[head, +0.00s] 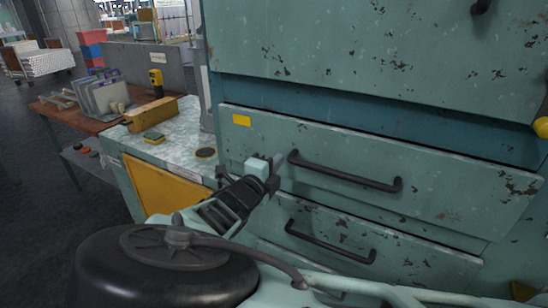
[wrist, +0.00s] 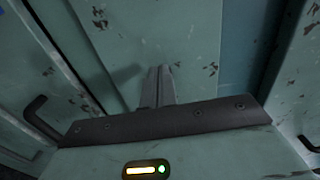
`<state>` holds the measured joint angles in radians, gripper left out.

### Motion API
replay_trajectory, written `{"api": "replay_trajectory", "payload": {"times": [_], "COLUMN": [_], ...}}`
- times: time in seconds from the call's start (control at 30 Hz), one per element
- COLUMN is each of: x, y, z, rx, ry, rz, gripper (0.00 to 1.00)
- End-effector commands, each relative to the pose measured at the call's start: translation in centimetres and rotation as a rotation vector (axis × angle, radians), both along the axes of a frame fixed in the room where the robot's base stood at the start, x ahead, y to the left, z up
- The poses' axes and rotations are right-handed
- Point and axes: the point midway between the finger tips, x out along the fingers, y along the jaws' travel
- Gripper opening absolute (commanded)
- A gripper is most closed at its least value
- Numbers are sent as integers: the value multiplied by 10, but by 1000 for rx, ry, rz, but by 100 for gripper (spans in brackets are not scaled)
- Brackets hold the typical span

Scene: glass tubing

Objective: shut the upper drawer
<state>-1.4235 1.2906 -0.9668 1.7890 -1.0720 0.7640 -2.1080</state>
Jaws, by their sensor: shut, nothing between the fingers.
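The upper drawer (head: 400,208) has a worn teal front with a yellow label at its left end and a dark bar handle (head: 345,172). Its front appears to stand out from the darker blue band above it; how far is hard to tell. My gripper (head: 275,162) is shut and empty, in front of the drawer's left part, just left of the handle. In the wrist view, the closed fingers (wrist: 159,84) point at a scuffed teal panel (wrist: 125,45). The fingertips are very close to it; I cannot tell if they touch.
A lower drawer with a dark handle (head: 330,242) is below. A large teal panel (head: 380,50) is above. Open floor (head: 40,230) lies further left.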

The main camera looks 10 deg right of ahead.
Motion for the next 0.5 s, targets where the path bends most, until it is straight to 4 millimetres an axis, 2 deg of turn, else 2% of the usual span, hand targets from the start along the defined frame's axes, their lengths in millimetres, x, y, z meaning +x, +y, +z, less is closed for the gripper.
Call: {"api": "replay_trajectory", "payload": {"times": [0.5], "x": [-60], "y": [50], "z": [-3], "rx": [5], "ry": [1], "rz": [4], "gripper": [0]}}
